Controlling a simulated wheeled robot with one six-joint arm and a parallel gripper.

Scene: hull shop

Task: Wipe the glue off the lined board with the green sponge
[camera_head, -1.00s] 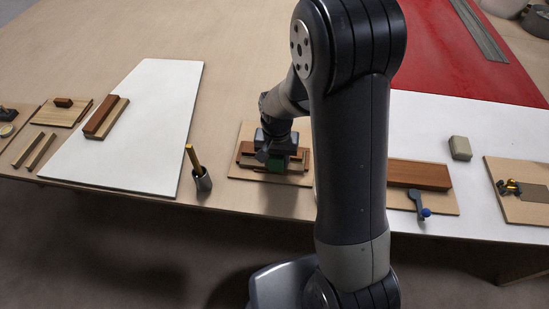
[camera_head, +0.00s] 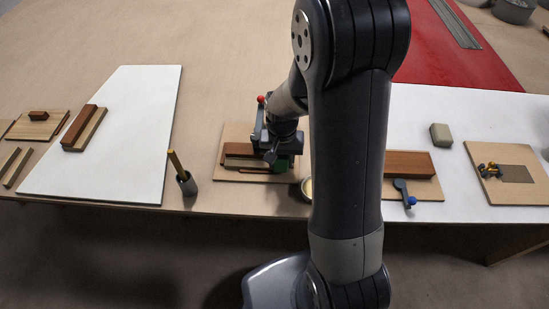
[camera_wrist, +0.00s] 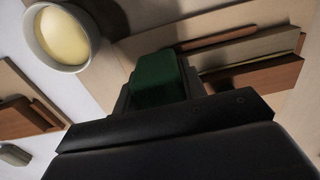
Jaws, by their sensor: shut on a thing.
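My gripper (camera_head: 278,158) is shut on the green sponge (camera_wrist: 156,80), which sticks out ahead of the jaws in the wrist view. In the head view the sponge (camera_head: 283,164) shows as a small dark green patch at the right part of a pale wooden board (camera_head: 229,133). This board carries brown and pale wood strips (camera_head: 240,150), also seen in the wrist view (camera_wrist: 250,80). I cannot tell whether the sponge touches it.
A bowl with pale yellow contents (camera_wrist: 62,36) stands just right of this board. A cup with a yellow-handled tool (camera_head: 187,184) stands left. A white panel (camera_head: 125,150) lies farther left. A brown block with a blue-knobbed lever (camera_head: 408,165) is at right.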

